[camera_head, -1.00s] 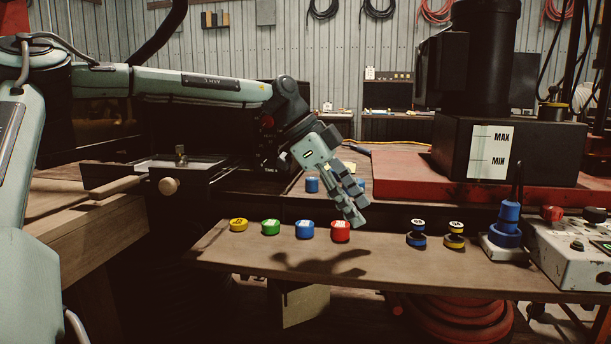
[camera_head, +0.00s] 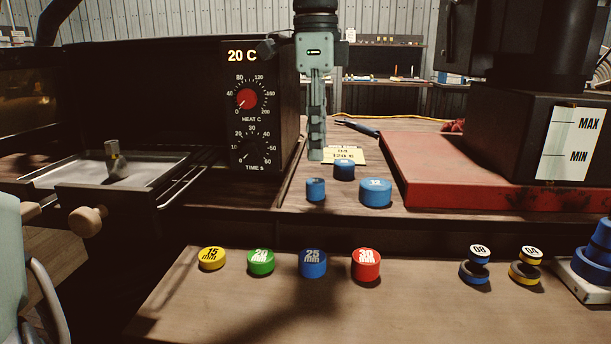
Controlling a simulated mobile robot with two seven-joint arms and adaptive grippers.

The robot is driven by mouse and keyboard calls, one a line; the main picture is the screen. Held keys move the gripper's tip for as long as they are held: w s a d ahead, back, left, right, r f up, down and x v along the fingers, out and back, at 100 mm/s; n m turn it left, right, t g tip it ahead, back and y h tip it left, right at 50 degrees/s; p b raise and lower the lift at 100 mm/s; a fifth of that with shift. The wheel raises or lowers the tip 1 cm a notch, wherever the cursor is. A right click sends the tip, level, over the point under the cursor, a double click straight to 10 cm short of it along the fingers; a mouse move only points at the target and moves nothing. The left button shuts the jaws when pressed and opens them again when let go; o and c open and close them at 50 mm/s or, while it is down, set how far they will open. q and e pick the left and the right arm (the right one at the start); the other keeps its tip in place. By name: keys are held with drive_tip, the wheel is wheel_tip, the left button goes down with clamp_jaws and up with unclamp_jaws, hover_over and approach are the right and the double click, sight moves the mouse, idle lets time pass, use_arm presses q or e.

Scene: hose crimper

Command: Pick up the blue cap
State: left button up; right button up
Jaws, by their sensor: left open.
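A blue cap (camera_head: 312,264) marked 25 stands on the front shelf, between a green cap (camera_head: 261,262) and a red cap (camera_head: 366,265). I cannot tell which of the blue pieces the task means. My left gripper (camera_head: 316,155) points straight down, open and empty. Its fingertips appear just above the near small blue piece in the picture; the gap in depth is unclear. My right gripper is out of view.
A yellow cap (camera_head: 212,258) and two stacked pieces (camera_head: 475,270) (camera_head: 525,272) share the front shelf (camera_head: 420,310). A heater box (camera_head: 260,105) stands left of my gripper, a red base (camera_head: 480,170) right. A yellow label (camera_head: 345,154) lies behind. The shelf's front is clear.

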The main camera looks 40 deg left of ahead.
sight(315, 180)
use_arm(q)
drive_tip(key=shift+w+a+r, duration=0.1)
drive_tip(key=shift+a+r, duration=0.05)
drive_tip(key=shift+a, duration=0.15)
wheel_tip(315, 180, down, 7)
drive_tip(key=shift+r+p, duration=0.2)
drive_tip(key=shift+p, duration=0.1)
drive_tip(key=shift+f, duration=0.5)
drive_tip(key=c, duration=0.4)
drive_tip(key=shift+c, duration=2)
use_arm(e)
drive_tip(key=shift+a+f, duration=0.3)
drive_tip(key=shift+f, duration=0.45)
